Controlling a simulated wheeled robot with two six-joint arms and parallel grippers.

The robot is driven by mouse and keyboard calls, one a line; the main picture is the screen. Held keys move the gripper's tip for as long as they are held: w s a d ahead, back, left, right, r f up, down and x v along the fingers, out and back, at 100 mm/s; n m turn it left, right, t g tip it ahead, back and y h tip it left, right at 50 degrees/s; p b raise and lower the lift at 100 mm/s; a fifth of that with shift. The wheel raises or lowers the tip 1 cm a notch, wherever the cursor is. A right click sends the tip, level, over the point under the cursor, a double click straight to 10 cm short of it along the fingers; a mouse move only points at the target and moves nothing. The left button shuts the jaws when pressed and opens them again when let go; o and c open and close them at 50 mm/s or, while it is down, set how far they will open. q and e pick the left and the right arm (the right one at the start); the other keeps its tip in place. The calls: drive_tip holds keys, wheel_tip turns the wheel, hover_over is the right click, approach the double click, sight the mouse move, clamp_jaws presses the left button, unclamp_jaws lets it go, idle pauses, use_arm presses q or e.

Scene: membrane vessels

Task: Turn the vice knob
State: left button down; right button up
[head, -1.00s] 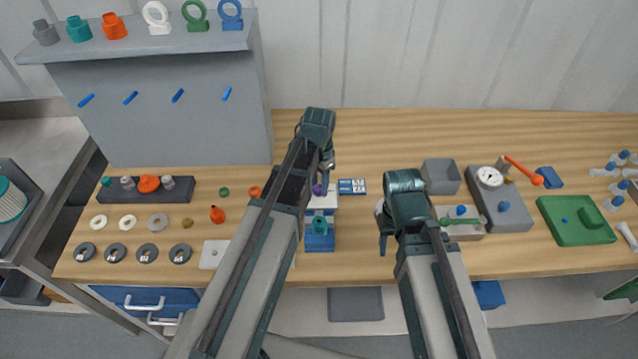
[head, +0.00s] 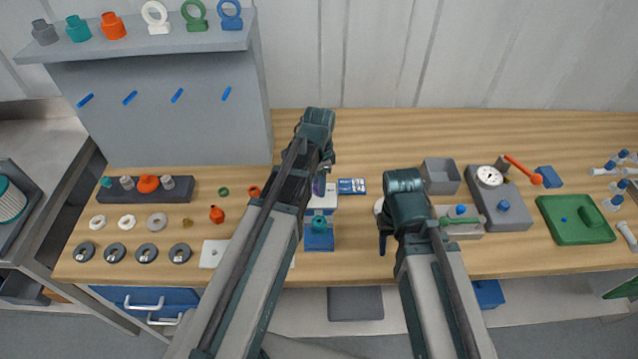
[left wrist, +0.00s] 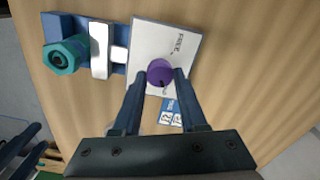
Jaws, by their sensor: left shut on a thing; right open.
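The purple vice knob (left wrist: 160,72) stands on a white plate (left wrist: 172,35) with printed lettering. My left gripper (left wrist: 159,76) is shut on the knob, with one finger on each side of it. In the head view the left gripper (head: 323,178) points down over the plate, and its arm hides part of the knob. The blue vice (head: 319,243) is nearer the table's front edge, with a teal hexagonal part (left wrist: 65,56) beside its pale metal jaw (left wrist: 100,50). My right gripper (head: 383,238) is open and empty to the right of the vice.
A blue-and-white card (head: 352,186) lies right of the plate. A grey bin (head: 440,176), a gauge block (head: 512,208) and a green tray (head: 552,230) stand to the right. Rings and small parts lie to the left, below a grey rack (head: 180,110).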

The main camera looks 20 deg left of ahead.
use_arm(q)
drive_tip(key=shift+c, duration=2.2)
unclamp_jaws()
drive_tip(key=shift+r, duration=0.1)
use_arm(e)
drive_tip(key=shift+r, duration=0.1)
use_arm(q)
wheel_tip(320, 180, up, 14)
drive_tip(key=p, duration=1.3)
drive_tip(key=shift+f+p, duration=0.2)
drive_tip(key=shift+p, duration=0.2)
use_arm(e)
wheel_tip(320, 180, up, 14)
drive_tip(key=shift+f, duration=0.2)
use_arm(q)
drive_tip(key=s+d+f+n+b, duration=0.3)
drive_tip(key=s+d+f+b, duration=0.1)
drive_tip(key=s, duration=0.3)
drive_tip(key=s+d+f+n+y+b, duration=0.1)
drive_tip(key=s+d+f+n+b, duration=0.3)
drive_tip(key=s+d, duration=0.2)
drive_tip(key=shift+s+d+f, duration=0.15)
drive_tip(key=shift+s+f, duration=0.05)
drive_tip(key=shift+s, duration=0.5)
use_arm(e)
wheel_tip(320, 180, down, 8)
drive_tip(key=shift+f, duration=0.25)
